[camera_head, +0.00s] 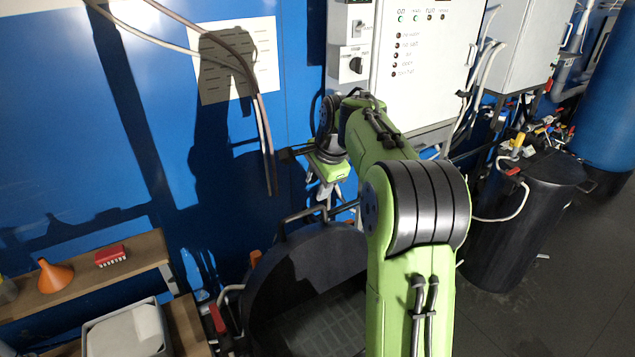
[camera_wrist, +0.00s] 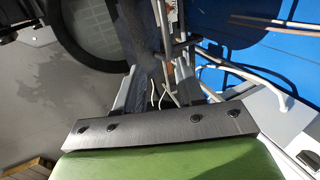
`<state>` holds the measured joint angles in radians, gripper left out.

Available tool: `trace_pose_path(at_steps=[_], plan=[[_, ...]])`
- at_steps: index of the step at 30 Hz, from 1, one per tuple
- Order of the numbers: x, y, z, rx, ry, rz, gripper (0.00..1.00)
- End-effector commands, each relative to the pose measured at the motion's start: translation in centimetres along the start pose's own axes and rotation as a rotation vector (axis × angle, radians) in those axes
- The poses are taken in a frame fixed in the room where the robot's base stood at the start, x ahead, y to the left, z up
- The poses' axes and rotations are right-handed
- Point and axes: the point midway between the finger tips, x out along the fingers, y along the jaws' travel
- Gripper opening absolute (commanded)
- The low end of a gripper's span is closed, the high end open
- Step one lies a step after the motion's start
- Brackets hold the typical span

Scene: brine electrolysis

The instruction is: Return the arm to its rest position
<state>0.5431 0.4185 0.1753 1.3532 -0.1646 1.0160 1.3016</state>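My green and black arm reaches from the bottom of the head view up toward the control cabinet and bends down at the wrist. My gripper (camera_head: 326,191) hangs below the green wrist, in front of the blue wall and above the back rim of a large black tub. It is small and partly in shadow there. In the wrist view, my gripper (camera_wrist: 165,88) shows two grey fingers set apart beyond a black plate. Pipes and thin pale wires show between them, and I see no object held. The fingertips are hard to make out against the clutter.
The black tub (camera_head: 283,290) stands under my arm. A white control cabinet (camera_head: 425,60) is behind it. A black barrel (camera_head: 510,225) stands right. A wooden shelf (camera_head: 85,287) at left holds an orange funnel (camera_head: 55,275) and a red block (camera_head: 110,256). Hoses hang near the wall.

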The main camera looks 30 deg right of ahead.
Motion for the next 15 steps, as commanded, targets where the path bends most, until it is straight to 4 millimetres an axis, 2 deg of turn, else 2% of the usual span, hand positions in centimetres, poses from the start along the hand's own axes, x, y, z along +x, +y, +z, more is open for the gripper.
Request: trace_pose_path(at_steps=[8, 11, 14, 15], plan=[[-0.1, 0.2, 0.4, -0.017, 0.002, -0.001, 0.38], [-1.5, 1.7, 3.2, -0.158, 0.015, -0.004, 0.38], [-3.6, 5.7, 7.7, -0.424, 0.039, -0.006, 0.38], [-4.3, 7.8, 9.4, -0.54, 0.049, -0.008, 0.38]])
